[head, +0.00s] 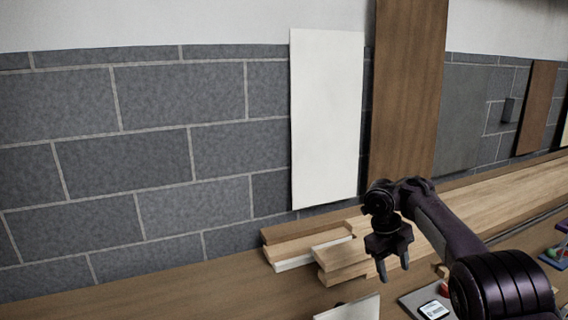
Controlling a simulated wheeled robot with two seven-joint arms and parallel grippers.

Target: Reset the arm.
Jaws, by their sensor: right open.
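My right arm comes in from the lower right of the head view. Its dark gripper (394,271) points downward above the bench, with its two fingers apart and nothing visible between them. It hangs just in front of the right end of a stack of wooden boards. My left gripper does not show.
Wooden boards (338,262) lie stacked on the wooden bench (200,283) against the grey block wall. A white panel (327,120) and a brown panel (405,90) stand behind. Small items, including a white-topped box (434,310), lie at lower right. The bench's left is clear.

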